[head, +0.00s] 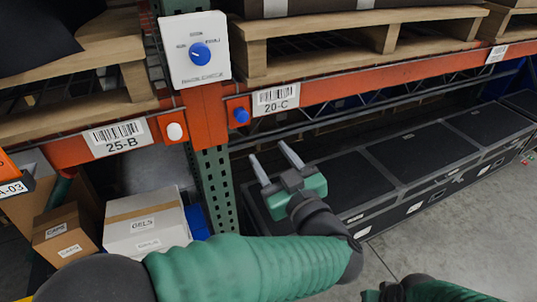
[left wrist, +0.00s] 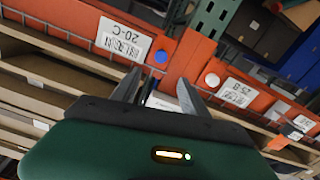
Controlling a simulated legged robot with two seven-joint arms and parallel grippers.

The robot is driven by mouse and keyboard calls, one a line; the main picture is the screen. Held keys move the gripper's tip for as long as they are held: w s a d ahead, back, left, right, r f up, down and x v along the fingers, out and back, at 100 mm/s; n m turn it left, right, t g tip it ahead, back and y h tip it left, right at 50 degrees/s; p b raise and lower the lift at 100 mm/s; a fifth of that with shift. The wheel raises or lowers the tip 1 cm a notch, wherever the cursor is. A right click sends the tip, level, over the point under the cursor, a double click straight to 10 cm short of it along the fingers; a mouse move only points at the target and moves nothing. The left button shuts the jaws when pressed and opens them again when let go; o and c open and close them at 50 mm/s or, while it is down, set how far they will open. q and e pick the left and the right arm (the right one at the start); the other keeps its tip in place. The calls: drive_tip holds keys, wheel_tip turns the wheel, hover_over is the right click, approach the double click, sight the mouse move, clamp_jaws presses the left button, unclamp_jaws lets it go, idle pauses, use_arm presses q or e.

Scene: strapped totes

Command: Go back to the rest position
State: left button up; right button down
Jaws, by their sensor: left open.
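My left gripper (head: 268,150) is open and empty, with its two grey fingers apart. It is in front of the orange rack beam, below the 20-C label (head: 276,98), and above the near end of the long black cases (head: 362,160) in the head view. The left wrist view shows the same fingers (left wrist: 158,78) apart with nothing held; the 20-C label (left wrist: 123,40) and the blue button (left wrist: 161,57) show beyond them. Part of my right arm shows at the lower right edge of the head view, but its fingers do not show.
A white box with a blue knob (head: 200,54) is on the rack upright (head: 214,185). Wooden pallets (head: 350,35) sit on the shelf. A white carton (head: 146,222) and a brown carton (head: 65,234) stand at lower left. Grey floor (head: 455,240) is clear at right.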

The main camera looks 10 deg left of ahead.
use_arm(q)
drive_tip(key=w+f+m+g+h+b, duration=0.3)
drive_tip(key=f+m+h+b, duration=0.65)
drive_tip(key=f, duration=1.15)
drive_tip(key=s+a+f+g+b, duration=0.1)
drive_tip(key=s+a+f+g, duration=0.3)
drive_tip(key=s+f, duration=0.5)
drive_tip(key=s+a+f+g+b, duration=0.1)
drive_tip(key=s+a+f+g, duration=0.4)
drive_tip(key=s+a+f, duration=0.3)
wheel_tip(320, 180, down, 3)
drive_tip(key=s, duration=0.2)
drive_tip(key=shift+s+r, duration=0.2)
drive_tip(key=shift+s, duration=0.1)
use_arm(e)
drive_tip(key=s+x, duration=0.2)
drive_tip(key=x, duration=0.9)
drive_tip(key=shift+s+f, duration=0.3)
drive_tip(key=shift+f, duration=0.1)
use_arm(q)
drive_tip(key=shift+n+h, duration=0.25)
use_arm(e)
drive_tip(key=shift+a, duration=0.15)
drive_tip(key=c, duration=2.2)
unclamp_jaws()
